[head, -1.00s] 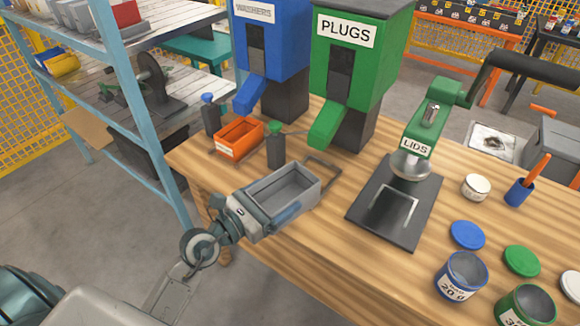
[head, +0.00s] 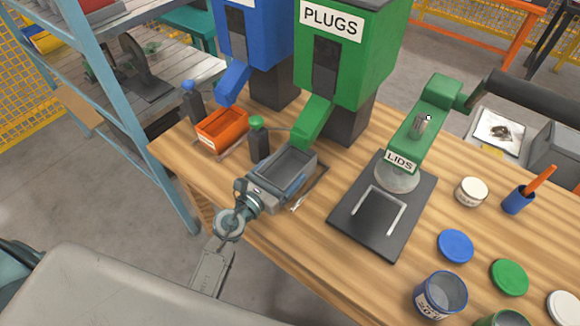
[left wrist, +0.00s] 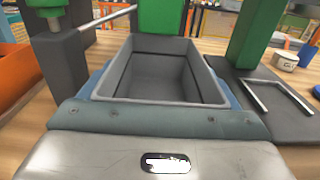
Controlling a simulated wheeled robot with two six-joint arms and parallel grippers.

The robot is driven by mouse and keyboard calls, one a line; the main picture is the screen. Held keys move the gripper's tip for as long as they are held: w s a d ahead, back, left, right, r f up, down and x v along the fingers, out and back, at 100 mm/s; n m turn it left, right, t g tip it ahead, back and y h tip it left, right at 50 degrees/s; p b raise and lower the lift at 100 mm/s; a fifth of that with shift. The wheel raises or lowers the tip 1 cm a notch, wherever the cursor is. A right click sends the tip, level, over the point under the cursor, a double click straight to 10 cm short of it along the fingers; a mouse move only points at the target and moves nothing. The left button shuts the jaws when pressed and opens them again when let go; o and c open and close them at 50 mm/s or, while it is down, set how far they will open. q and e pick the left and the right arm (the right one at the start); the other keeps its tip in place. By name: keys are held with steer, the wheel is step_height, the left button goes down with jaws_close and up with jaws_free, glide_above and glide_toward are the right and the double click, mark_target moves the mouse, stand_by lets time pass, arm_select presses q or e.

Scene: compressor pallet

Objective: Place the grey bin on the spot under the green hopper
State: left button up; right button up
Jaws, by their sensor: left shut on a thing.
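The grey bin (head: 287,168) is empty and upright, and it also shows in the left wrist view (left wrist: 160,75). My left gripper (head: 277,177) is shut on it, with its fingers along the bin's sides. The bin is in front of the chute of the green hopper (head: 345,60), which is labelled PLUGS. The spot is a dark outline on the table; its right edge (head: 318,182) shows beside the bin and the rest is hidden. I cannot tell whether the bin touches the table. My right gripper is not in view.
A green-topped post (head: 258,140) stands close to the left of the bin. An orange bin (head: 222,128) sits under the blue hopper (head: 262,40). The dark lid press base (head: 383,225) is to the right. Lids and cans are on the right side of the table.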

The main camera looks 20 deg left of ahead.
mark_target(301, 159)
arm_select(q)
steer(key=x, duration=0.4)
steer(key=shift+a+f, duration=0.2)
steer(key=shift+a, duration=0.05)
step_height(301, 159, down, 3)
steer(key=shift+f+b, duration=0.1)
steer(key=shift+b, duration=0.55)
steer(key=shift+f, duration=0.2)
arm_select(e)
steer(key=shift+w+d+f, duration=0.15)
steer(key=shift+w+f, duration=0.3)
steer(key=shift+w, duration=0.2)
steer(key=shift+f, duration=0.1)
